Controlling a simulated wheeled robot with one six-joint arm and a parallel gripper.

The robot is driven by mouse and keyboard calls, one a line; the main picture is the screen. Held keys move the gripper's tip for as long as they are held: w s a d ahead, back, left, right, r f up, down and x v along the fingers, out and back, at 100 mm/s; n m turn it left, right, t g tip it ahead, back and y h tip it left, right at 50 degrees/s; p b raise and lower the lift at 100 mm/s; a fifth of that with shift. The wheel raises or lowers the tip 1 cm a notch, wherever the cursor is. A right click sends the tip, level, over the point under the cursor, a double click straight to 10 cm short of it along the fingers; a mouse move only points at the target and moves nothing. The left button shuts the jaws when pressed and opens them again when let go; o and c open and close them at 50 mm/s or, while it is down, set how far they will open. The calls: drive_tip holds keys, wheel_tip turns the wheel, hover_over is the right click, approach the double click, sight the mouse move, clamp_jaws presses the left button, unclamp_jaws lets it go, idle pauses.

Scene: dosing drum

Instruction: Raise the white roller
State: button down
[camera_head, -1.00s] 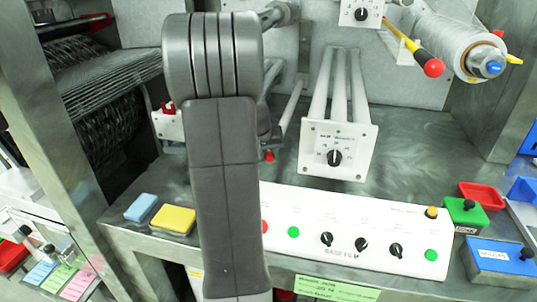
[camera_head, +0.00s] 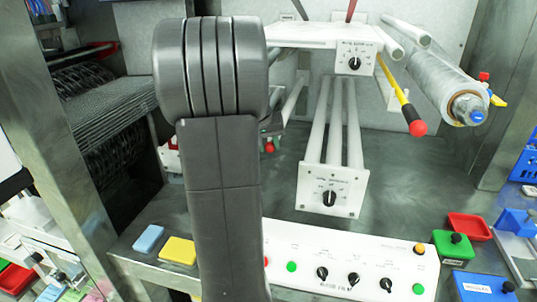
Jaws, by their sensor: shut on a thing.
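Several white cylinders could be the white roller, and I cannot tell which one is meant. A film-wrapped whitish roll (camera_head: 432,75) with a blue end cap sits at the upper right. Two thinner white rollers (camera_head: 404,28) lie beside it, near the top. Long white tubes (camera_head: 335,120) run back from a white knob plate (camera_head: 331,190) in the middle.
A white control panel (camera_head: 345,262) with buttons and knobs lies along the front. Blue (camera_head: 149,239) and yellow (camera_head: 178,251) blocks lie left of it. A yellow-black rod with a red ball (camera_head: 417,128) juts out below the film roll. Grey worktop (camera_head: 420,180) is clear right of the tubes.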

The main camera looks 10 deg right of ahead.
wheel_tip(320, 180, up, 7)
drive_tip(key=p, duration=0.3)
drive_tip(key=c, duration=1.1)
unclamp_jaws()
drive_tip(key=shift+o, duration=0.2)
drive_tip(key=b+v, duration=0.1)
drive_tip(key=v, duration=1.2)
drive_tip(key=shift+r+b, duration=0.3)
drive_tip(key=shift+b, duration=0.05)
drive_tip(key=shift+s, duration=0.1)
drive_tip(key=p+x, duration=0.1)
drive_tip(key=x, duration=1.3)
drive_tip(key=shift+a, duration=0.15)
